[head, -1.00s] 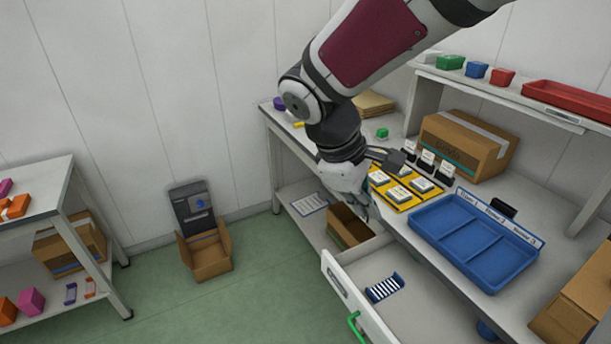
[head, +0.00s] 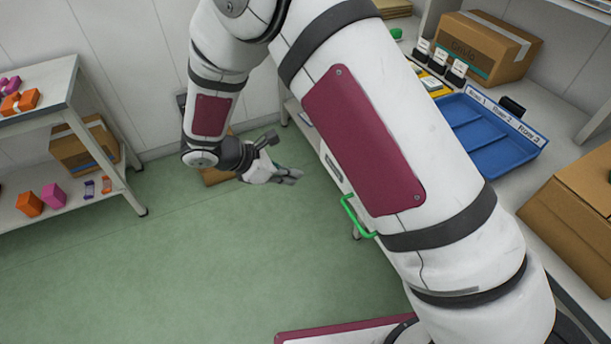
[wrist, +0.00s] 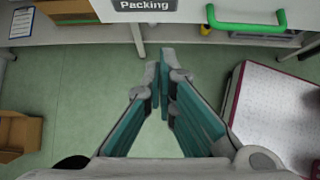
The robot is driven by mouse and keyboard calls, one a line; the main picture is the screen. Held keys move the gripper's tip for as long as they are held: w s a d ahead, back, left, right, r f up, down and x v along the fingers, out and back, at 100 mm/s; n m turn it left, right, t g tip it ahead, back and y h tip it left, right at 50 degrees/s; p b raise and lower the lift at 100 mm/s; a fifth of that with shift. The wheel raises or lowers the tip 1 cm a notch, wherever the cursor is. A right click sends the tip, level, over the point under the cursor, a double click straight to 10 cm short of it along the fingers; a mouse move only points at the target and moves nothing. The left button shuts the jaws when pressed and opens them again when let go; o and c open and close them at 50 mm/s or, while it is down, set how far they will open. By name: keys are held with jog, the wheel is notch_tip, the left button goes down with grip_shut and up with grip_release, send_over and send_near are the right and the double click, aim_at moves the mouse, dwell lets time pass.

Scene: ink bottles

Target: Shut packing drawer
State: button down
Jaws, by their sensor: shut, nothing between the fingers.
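The packing drawer's white front (head: 334,165) shows left of my upper arm in the head view, with its green handle (head: 352,214). My arm hides the drawer's inside, so I cannot tell how far out it stands. In the wrist view its front carries a "Packing" label (wrist: 143,5), with the green handle (wrist: 247,24) to the right. My gripper (head: 295,176) is shut and empty, out over the floor in front of the drawer and apart from it. Its teal-padded fingers (wrist: 160,75) point toward the drawer front in the wrist view.
A blue divided tray (head: 490,137) and cardboard boxes (head: 486,48) stand on the workbench. A white shelf unit (head: 45,95) with orange and magenta blocks is at the left. An open carton (wrist: 18,133) stands on the floor. The green floor (head: 210,250) between is mostly clear.

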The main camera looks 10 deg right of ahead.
send_near(337, 181)
notch_tip(337, 181, down, 3)
jog(key=a, duration=0.1)
jog(key=shift+w+d+p, duration=0.2)
jog(key=shift+d+p, duration=0.05)
jog(key=shift+d, duration=0.8)
jog(key=shift+w+d+p, duration=0.25)
jog(key=shift+d, duration=0.75)
jog(key=w+d+b, duration=0.1)
jog(key=w+d, duration=0.1)
jog(key=d, duration=0.5)
jog(key=w+d+b, duration=0.1)
jog(key=w+d, duration=0.1)
jog(key=d, duration=0.5)
jog(key=w+d+b, duration=0.1)
jog(key=w+d, duration=0.2)
jog(key=d, duration=0.4)
jog(key=shift+d+f+b, duration=0.1)
jog(key=shift+d+b, duration=0.3)
jog(key=shift+w+d, duration=0.2)
jog(key=shift+d, duration=0.3)
jog(key=shift+d, duration=0.1)
